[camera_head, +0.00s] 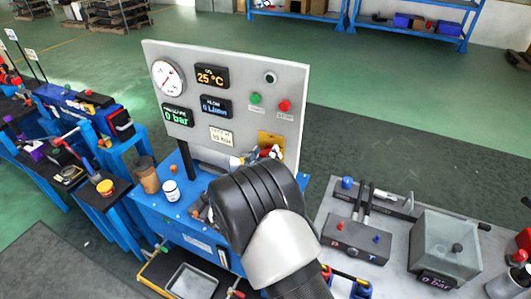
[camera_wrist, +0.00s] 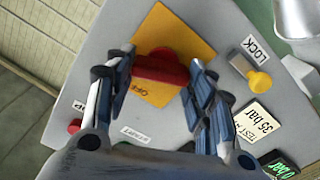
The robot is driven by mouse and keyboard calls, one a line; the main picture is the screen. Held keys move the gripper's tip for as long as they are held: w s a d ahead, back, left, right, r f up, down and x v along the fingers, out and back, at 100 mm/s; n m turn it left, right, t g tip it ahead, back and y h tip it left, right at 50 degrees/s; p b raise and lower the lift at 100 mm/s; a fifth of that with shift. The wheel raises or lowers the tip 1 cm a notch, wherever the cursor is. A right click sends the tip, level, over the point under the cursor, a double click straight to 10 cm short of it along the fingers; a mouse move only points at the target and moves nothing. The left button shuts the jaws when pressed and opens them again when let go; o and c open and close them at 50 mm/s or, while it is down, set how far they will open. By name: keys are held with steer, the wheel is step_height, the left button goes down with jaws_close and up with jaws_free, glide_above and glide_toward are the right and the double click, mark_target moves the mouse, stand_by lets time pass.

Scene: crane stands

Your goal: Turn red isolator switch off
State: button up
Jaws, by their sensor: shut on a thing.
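The red isolator switch (camera_wrist: 160,66) has a bar-shaped red handle on a yellow plate (camera_wrist: 180,35). In the wrist view the handle lies roughly across the picture, between my fingers. My gripper (camera_wrist: 158,70) is shut on the handle, one finger at each end. A label on the yellow plate below the handle is partly readable and looks like "OFF". In the head view the yellow plate (camera_head: 270,138) sits low on the right of the grey panel (camera_head: 232,80).
A yellow knob (camera_wrist: 259,81) beside a LOCK label stands right of my fingers in the wrist view. The panel has a green button (camera_head: 256,98), a red button (camera_head: 284,105) and a gauge (camera_head: 168,77). Cups (camera_head: 170,190) stand on the blue bench at left.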

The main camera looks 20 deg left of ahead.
steer(key=n+p, duration=0.3)
steer(key=n, duration=0.3)
steer(key=shift+a+r, duration=0.1)
steer(key=shift+a, duration=0.05)
steer(key=n+p, duration=0.2)
steer(key=n, duration=0.4)
steer(key=shift+a+n, duration=0.1)
steer(key=shift+n, duration=0.3)
steer(key=shift+f, duration=0.2)
steer(key=o, duration=1.1)
steer(key=shift+c, duration=0.2)
steer(key=shift+s, duration=0.1)
steer(key=s, duration=1.1)
steer(key=shift+s+a, duration=0.4)
steer(key=shift+a, duration=0.05)
